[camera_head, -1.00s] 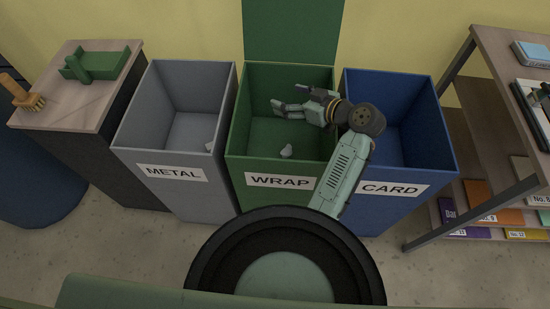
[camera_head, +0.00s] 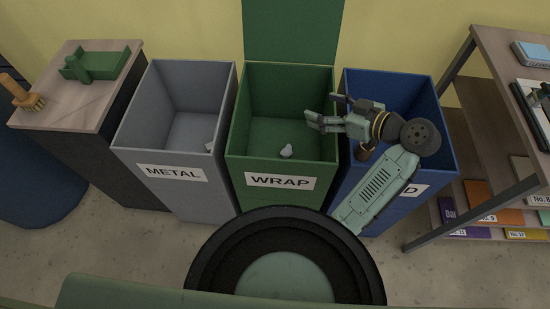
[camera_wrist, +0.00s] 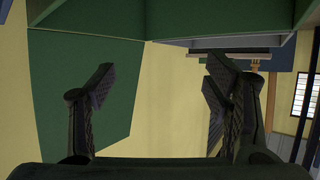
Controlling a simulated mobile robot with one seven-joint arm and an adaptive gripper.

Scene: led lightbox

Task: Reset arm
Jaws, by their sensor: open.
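My gripper (camera_head: 322,112) is open and empty in the head view. It is above the right side of the green WRAP bin (camera_head: 242,140), near the wall shared with the blue CARD bin (camera_head: 443,150). My forearm covers part of the CARD label. In the wrist view my two fingers (camera_wrist: 155,95) stand wide apart with nothing between them. A small pale scrap (camera_head: 286,151) lies in the WRAP bin, clear of the gripper.
The grey METAL bin (camera_head: 130,125) stands left, with a small pale piece (camera_head: 209,146) inside. A side table (camera_head: 88,107) holds a green tray (camera_head: 105,62) and a brush (camera_head: 22,95). A shelf rack (camera_head: 490,45) stands right. A green panel (camera_head: 293,30) rises behind the WRAP bin.

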